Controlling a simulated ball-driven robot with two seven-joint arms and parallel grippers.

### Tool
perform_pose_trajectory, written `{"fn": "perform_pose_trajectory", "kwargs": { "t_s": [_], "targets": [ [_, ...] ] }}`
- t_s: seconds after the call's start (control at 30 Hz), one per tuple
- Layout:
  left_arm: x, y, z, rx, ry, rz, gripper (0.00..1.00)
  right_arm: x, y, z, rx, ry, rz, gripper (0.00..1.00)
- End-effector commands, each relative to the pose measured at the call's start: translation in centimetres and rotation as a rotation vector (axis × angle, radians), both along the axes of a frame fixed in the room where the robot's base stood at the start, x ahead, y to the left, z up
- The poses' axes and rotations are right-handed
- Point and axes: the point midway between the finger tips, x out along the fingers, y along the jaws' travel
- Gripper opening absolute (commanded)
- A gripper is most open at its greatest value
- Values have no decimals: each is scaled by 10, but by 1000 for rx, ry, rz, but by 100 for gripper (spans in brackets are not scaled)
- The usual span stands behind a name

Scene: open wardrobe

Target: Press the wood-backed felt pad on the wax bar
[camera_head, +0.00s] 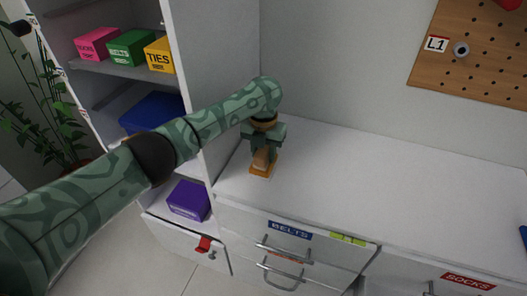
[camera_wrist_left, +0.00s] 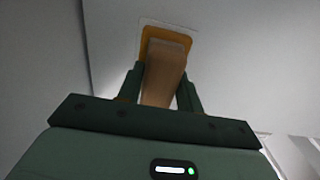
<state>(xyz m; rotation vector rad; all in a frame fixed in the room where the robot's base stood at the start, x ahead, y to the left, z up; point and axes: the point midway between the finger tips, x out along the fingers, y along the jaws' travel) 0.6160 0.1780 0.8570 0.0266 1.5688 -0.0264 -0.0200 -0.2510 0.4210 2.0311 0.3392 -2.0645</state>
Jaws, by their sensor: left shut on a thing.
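My left gripper (camera_head: 262,150) is over the left end of the white dresser top, pointing down. It is shut on the wood-backed felt pad (camera_head: 261,158), a brown wooden block. In the left wrist view the pad (camera_wrist_left: 162,75) sits between the two green fingers (camera_wrist_left: 161,88). The orange-yellow wax bar (camera_head: 262,170) lies flat on the dresser top below the pad, and its rim shows around the pad's far end in the wrist view (camera_wrist_left: 153,32). The pad overlaps the bar in both views; I cannot tell whether they touch. The felt side is hidden. My right gripper is not in view.
A tall shelf panel (camera_head: 212,60) stands close on the left, with pink, green and yellow boxes (camera_head: 131,48) on a shelf. A purple box (camera_head: 189,200) is lower down. Drawer handles (camera_head: 285,250) stick out in front.

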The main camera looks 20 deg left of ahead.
Motion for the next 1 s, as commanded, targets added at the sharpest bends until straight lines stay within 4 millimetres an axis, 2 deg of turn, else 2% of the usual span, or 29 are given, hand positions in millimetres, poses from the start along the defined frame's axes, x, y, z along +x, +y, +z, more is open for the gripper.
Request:
{"fn": "perform_pose_trajectory", "kwargs": {
  "t_s": [0.43, 1.0],
  "targets": [
    [0, 0, 5, 0, -1, 0, 18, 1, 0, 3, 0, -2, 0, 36],
    [0, 0, 60, 0, -3, 1, 18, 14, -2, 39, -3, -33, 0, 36]
  ]
}}
